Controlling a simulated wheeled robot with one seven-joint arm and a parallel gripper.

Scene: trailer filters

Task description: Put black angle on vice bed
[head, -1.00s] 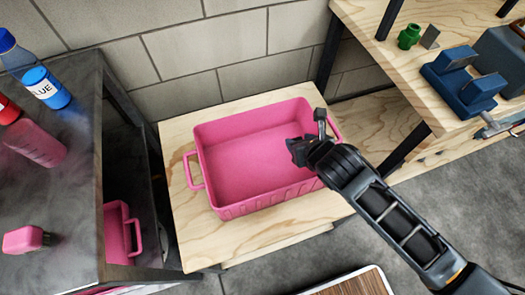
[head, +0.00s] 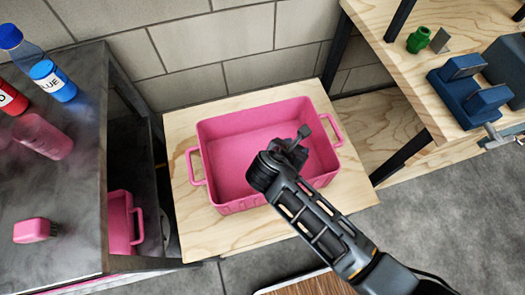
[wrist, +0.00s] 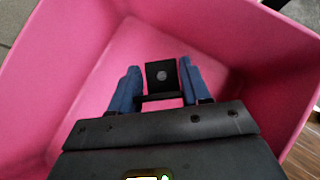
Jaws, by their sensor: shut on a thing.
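My gripper (head: 290,151) is over the inside of the pink tub. In the wrist view its two blue fingers (wrist: 160,88) are shut on the black angle (wrist: 162,74), a small dark piece with a round light spot on its face. The black angle also shows in the head view as a dark tip (head: 304,132) beyond the gripper. The blue vice (head: 470,92) stands on the wooden bench at the right, well apart from my gripper. Its bed between the two jaw blocks is only partly visible.
The pink tub (head: 194,166) stands on a low wooden table (head: 195,232). A green part (head: 418,40) and a grey plate (head: 440,40) lie by the vice. A dark bench (head: 75,200) at the left holds bottles. A dark bench leg (head: 402,158) stands right of the tub.

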